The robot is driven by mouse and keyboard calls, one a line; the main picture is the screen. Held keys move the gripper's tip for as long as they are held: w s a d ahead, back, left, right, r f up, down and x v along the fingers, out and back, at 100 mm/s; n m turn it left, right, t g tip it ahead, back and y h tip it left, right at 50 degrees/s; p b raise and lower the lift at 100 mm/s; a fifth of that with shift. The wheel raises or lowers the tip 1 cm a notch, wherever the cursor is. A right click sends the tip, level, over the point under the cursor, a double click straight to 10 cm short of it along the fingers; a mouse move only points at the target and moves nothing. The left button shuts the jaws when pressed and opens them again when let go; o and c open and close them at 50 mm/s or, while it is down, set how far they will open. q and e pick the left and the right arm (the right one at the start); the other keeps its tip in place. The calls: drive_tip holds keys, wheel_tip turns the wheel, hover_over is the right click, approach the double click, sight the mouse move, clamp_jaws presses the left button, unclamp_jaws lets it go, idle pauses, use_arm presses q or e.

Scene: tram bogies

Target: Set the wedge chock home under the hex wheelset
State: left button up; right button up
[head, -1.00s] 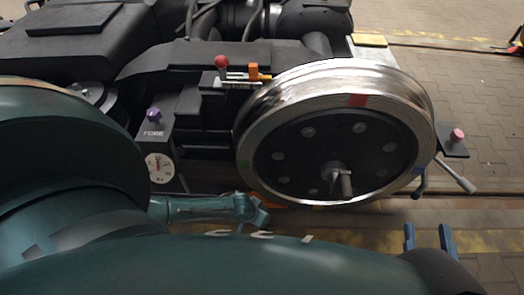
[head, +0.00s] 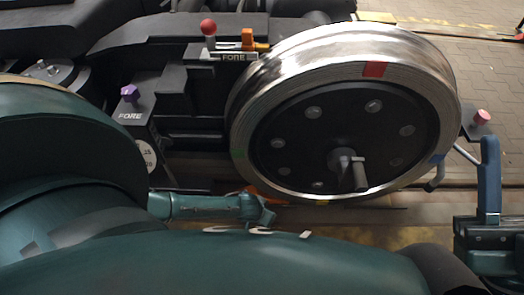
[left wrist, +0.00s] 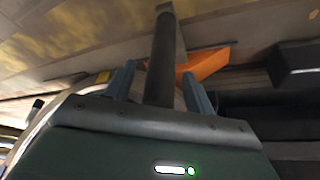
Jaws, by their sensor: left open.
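The wheelset (head: 345,120) stands at centre, a shiny-rimmed wheel with a dark bolted face and coloured rim marks. An orange wedge chock (head: 262,193) shows partly at the wheel's lower left; most of it is hidden. It also shows in the left wrist view (left wrist: 205,64), just beyond my left gripper (left wrist: 159,69). That gripper is open, its blue fingers either side of a dark bar; I cannot tell whether they touch it. My right gripper (head: 488,180) is right of the wheel, seen side-on with one finger clear, so its opening is unclear.
A dark bogie frame fills the back left, with a red-knobbed lever (head: 208,28), an orange block (head: 248,39) and a purple knob (head: 129,93). A pink knob (head: 482,117) stands right of the wheel.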

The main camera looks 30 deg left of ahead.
use_arm(q)
clamp_jaws()
idle(0.7)
